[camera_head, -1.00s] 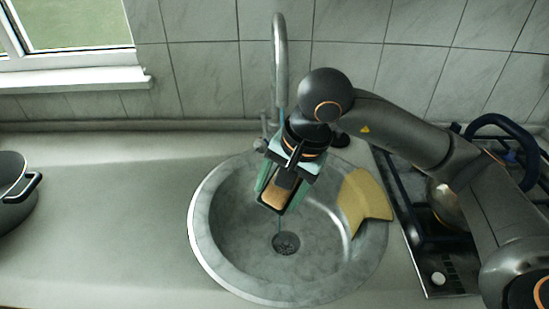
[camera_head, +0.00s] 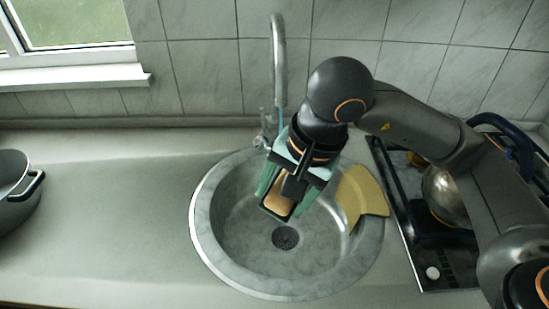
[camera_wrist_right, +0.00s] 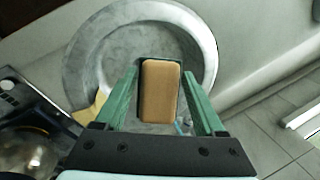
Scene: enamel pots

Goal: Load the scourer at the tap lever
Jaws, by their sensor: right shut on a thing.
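My right gripper (camera_head: 284,196) is over the sink bowl, fingers pointing down, shut on the scourer (camera_head: 278,205). The scourer is a tan block with a dark edge. In the right wrist view the scourer (camera_wrist_right: 160,92) sits between the two green fingers of the gripper (camera_wrist_right: 160,82), above the bowl. The tap (camera_head: 278,60) has a tall curved metal spout behind the sink. Its lever (camera_head: 262,142) appears at the tap's base, to the left behind the gripper and apart from the scourer; the arm partly hides that base. My left gripper is not in view.
The round grey sink (camera_head: 205,235) has a drain (camera_head: 285,238). A yellow cloth-like piece (camera_head: 362,196) lies over its right side. A stove (camera_head: 440,262) with a metal pot (camera_head: 440,190) is at right. A dark pot (camera_head: 14,190) stands far left. The left counter (camera_head: 110,215) is clear.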

